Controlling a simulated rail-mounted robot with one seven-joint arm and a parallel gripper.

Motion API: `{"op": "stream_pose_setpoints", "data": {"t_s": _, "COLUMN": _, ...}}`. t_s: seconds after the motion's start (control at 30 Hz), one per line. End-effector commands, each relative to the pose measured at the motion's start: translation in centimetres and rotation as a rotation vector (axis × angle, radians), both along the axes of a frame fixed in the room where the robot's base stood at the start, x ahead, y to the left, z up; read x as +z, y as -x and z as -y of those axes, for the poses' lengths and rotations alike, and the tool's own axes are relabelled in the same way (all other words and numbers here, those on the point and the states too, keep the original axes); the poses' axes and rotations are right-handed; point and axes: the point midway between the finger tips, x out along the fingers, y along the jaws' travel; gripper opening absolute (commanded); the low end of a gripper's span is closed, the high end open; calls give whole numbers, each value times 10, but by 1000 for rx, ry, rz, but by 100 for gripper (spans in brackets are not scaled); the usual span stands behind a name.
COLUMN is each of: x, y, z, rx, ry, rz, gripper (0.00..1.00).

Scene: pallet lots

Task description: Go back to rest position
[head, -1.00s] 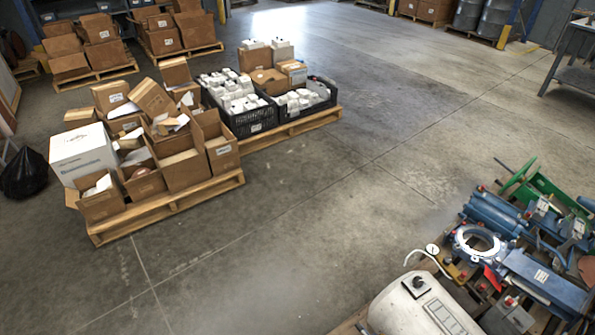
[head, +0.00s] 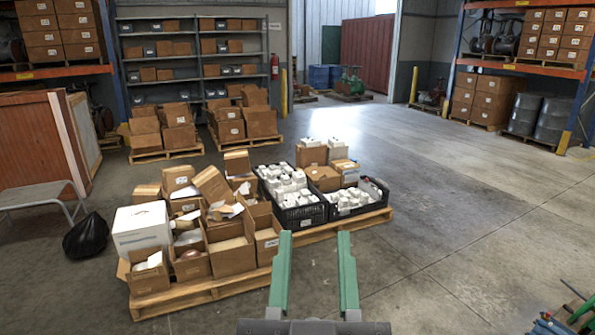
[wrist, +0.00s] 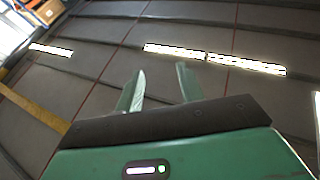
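My gripper (head: 313,245) shows at the bottom middle of the head view. Its two green fingers point up and stand apart with nothing between them. In the wrist view my gripper (wrist: 158,85) is also open and empty. Behind the fingers there is the dark ceiling with bright strip lights (wrist: 215,59), so the gripper points upward. It touches nothing.
A pallet (head: 210,292) of open cardboard boxes and black crates (head: 306,214) of white packages stands ahead, left of centre. A black bag (head: 86,237) lies at left. Metal parts (head: 548,326) show at lower right. The concrete floor (head: 450,220) at right is clear.

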Motion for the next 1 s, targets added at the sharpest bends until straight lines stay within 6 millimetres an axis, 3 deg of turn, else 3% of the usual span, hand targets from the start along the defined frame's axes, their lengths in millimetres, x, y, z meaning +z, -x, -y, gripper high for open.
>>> {"op": "stream_pose_setpoints", "data": {"t_s": 0.03, "x": 36, "y": 33, "z": -9, "rx": 33, "ry": -16, "rz": 103, "gripper": 38}}
{"op": "stream_pose_setpoints", "data": {"t_s": 0.07, "x": 54, "y": 53, "z": -13, "rx": 54, "ry": -27, "rz": 164, "gripper": 38}}
{"op": "stream_pose_setpoints", "data": {"t_s": 0.1, "x": 94, "y": 62, "z": -15, "rx": 65, "ry": -34, "rz": 193, "gripper": 38}}
{"op": "stream_pose_setpoints", "data": {"t_s": 0.2, "x": 156, "y": 57, "z": -14, "rx": 63, "ry": -33, "rz": 177, "gripper": 38}}
{"op": "stream_pose_setpoints", "data": {"t_s": 0.6, "x": 364, "y": 56, "z": -17, "rx": 75, "ry": -38, "rz": 170, "gripper": 38}}
{"op": "stream_pose_setpoints", "data": {"t_s": 0.7, "x": 403, "y": 55, "z": -18, "rx": 78, "ry": -39, "rz": 169, "gripper": 38}}
{"op": "stream_pose_setpoints", "data": {"t_s": 0.8, "x": 428, "y": 55, "z": -18, "rx": 80, "ry": -39, "rz": 168, "gripper": 38}}
{"op": "stream_pose_setpoints", "data": {"t_s": 1.0, "x": 438, "y": 55, "z": -18, "rx": 81, "ry": -40, "rz": 168, "gripper": 38}}
